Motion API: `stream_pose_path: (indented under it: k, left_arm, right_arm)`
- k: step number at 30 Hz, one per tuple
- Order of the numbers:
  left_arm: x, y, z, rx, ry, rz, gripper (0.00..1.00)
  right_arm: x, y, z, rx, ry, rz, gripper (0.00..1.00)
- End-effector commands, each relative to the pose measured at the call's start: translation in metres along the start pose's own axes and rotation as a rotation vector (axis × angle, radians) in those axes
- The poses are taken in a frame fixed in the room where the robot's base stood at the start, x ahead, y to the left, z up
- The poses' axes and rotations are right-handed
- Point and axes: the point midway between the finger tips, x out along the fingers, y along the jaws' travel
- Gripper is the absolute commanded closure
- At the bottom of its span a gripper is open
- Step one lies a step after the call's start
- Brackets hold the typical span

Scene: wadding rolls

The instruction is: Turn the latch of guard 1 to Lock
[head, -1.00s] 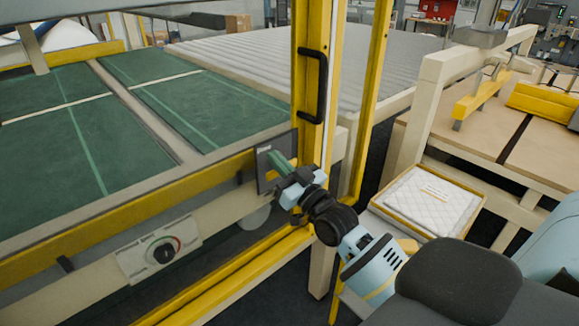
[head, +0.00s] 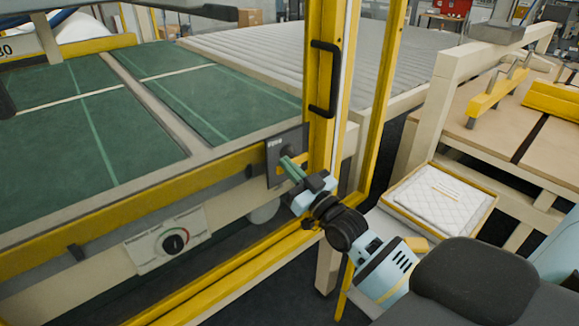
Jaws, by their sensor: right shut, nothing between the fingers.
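The guard's latch is a dark plate (head: 275,172) by the yellow door post, beneath the black door handle (head: 324,80). Small pale lettering shows at the plate's upper left, too small to read surely. A yellow piece shows on the plate, partly hidden behind my fingers. My right gripper (head: 291,168) is shut and empty, its green fingertips in front of the plate. I cannot tell whether they touch the latch. My left gripper is not in view.
The yellow guard frame (head: 320,150) stands beside my right arm. A dial panel (head: 172,240) is on the machine's front at lower left. Green belts (head: 60,135) lie behind the rail. A tray with quilted white wadding (head: 440,200) is at the right.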

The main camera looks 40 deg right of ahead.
Motion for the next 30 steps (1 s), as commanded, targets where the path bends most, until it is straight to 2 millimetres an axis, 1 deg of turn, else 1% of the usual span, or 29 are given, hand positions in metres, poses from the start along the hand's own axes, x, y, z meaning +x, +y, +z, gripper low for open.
stream_pose_path:
  k: [11, 17, 23, 30]
  left_arm:
    - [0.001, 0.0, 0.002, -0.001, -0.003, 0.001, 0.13]
    - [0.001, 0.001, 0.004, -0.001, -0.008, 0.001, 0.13]
    - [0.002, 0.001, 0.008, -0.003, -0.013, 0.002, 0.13]
    - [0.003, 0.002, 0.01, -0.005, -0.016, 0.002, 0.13]
  right_arm:
    - [-0.001, -0.001, 0.004, -0.058, -0.002, -0.021, 1.0]
    - [-0.003, -0.002, 0.008, -0.127, -0.003, -0.046, 1.0]
    - [-0.005, -0.003, 0.016, -0.266, -0.005, -0.095, 1.0]
    - [-0.009, -0.003, 0.026, -0.483, -0.003, -0.17, 1.0]
